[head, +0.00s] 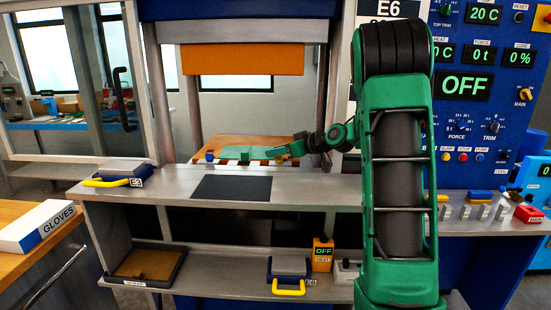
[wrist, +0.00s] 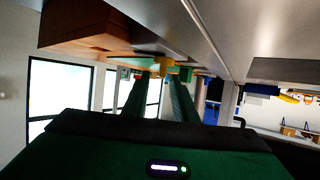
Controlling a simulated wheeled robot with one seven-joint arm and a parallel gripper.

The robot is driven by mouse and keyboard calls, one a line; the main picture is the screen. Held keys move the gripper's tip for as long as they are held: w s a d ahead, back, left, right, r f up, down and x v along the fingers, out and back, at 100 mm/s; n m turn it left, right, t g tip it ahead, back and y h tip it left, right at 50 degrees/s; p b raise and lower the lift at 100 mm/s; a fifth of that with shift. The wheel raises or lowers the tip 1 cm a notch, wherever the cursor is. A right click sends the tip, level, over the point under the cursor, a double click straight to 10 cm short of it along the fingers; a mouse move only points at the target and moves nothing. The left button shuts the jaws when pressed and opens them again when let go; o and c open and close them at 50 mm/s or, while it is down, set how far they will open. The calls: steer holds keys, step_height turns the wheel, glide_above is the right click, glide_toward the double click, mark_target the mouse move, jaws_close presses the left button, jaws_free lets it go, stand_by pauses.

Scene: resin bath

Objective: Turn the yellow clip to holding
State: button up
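My gripper (wrist: 162,76) reaches out over the bench in the wrist view, with its two green fingers apart. A small yellow piece (wrist: 159,63), which looks like the yellow clip, shows at the fingertips and in the gap between them. I cannot tell whether the fingers touch it. In the head view my gripper (head: 284,151) is at the end of my arm, low over the wooden board (head: 262,143) behind the grey shelf. The yellow piece cannot be made out there.
An orange panel (head: 243,59) hangs above the board between metal posts. A dark mat (head: 232,187) lies on the grey shelf. A yellow-handled block (head: 118,177) labelled E3 sits at its left end, and another (head: 289,272) on the lower shelf. A control panel (head: 490,90) reads OFF at right.

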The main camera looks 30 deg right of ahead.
steer(key=r, duration=0.1)
steer(key=a+r, duration=0.1)
steer(key=r, duration=0.1)
steer(key=shift+s+a, duration=0.1)
steer(key=s+a+r, duration=0.2)
steer(key=a+r, duration=0.4)
steer(key=a, duration=0.4)
steer(key=shift+s+r, duration=0.15)
steer(key=shift+s, duration=0.25)
steer(key=shift+o, duration=0.6)
steer(key=shift+a, duration=0.1)
